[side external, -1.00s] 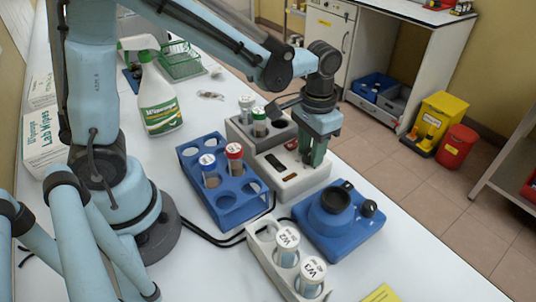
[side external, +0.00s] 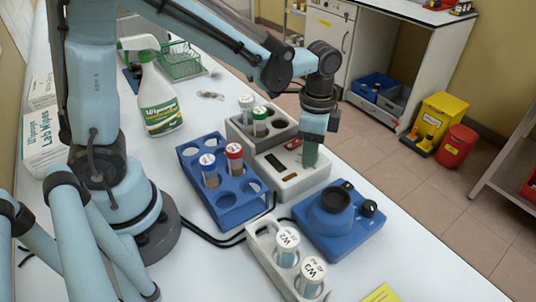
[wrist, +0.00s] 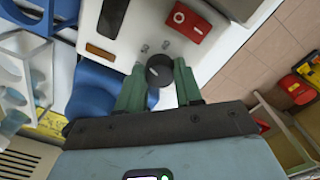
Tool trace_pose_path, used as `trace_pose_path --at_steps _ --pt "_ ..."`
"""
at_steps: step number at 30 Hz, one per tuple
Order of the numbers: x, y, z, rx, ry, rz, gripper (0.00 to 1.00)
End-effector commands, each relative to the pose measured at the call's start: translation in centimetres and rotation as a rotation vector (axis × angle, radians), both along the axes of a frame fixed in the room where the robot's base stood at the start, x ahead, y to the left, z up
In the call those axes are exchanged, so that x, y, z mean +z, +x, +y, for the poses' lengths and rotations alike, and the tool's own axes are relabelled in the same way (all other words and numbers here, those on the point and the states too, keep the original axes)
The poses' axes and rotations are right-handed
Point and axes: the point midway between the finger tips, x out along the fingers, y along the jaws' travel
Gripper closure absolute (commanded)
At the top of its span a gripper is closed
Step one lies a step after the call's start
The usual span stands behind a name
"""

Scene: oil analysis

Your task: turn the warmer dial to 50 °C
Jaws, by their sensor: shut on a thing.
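The warmer (side external: 290,186) is a white unit with a grey block holding vials, in the middle of the side view. Its dial (wrist: 159,71) is a small round black knob with a pale line on it, on the white panel in the wrist view. The line seems to point up and left there; I cannot read any temperature marks. My gripper (side external: 309,163) reaches down to the warmer's front right corner. Its green fingers (wrist: 132,90) are shut on the dial, one on each side. In the side view the fingers hide the dial.
A red rocker switch (side external: 293,144) and a dark display (wrist: 112,17) sit on the panel by the dial. A blue vial rack (side external: 227,198), a blue device (side external: 337,222) and a pale rack (side external: 262,246) with vials stand close by.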

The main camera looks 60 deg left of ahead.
Motion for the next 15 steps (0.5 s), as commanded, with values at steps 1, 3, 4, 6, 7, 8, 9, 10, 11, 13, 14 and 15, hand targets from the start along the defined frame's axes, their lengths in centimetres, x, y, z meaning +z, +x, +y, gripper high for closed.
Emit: trace_pose_path --at_steps 1,3,4,6,7,8,9,10,11,13,14,15 --pt "0.03 0.05 -0.03 -0.019 -0.001 -0.002 0.95" --pt "0.03 0.05 -0.03 -0.04 -0.001 -0.002 0.95" --pt "0.03 0.05 -0.03 -0.049 -0.001 -0.002 0.95" --pt "0.03 0.05 -0.03 -0.062 -0.001 -0.002 0.95" --pt "0.03 0.05 -0.03 -0.067 -0.001 -0.002 0.95" --pt "0.03 0.05 -0.03 -0.071 -0.001 -0.002 0.95" --pt "0.03 0.05 -0.03 -0.076 -0.001 -0.002 0.95" --pt "0.03 0.05 -0.03 -0.078 -0.001 -0.002 0.95" --pt "0.03 0.05 -0.03 -0.08 -0.001 -0.002 0.95" --pt "0.03 0.06 -0.04 -0.082 -0.001 -0.002 0.95" --pt "0.03 0.06 -0.04 -0.082 -0.001 -0.002 0.95" --pt "0.03 0.06 -0.04 -0.082 -0.001 -0.002 0.95"
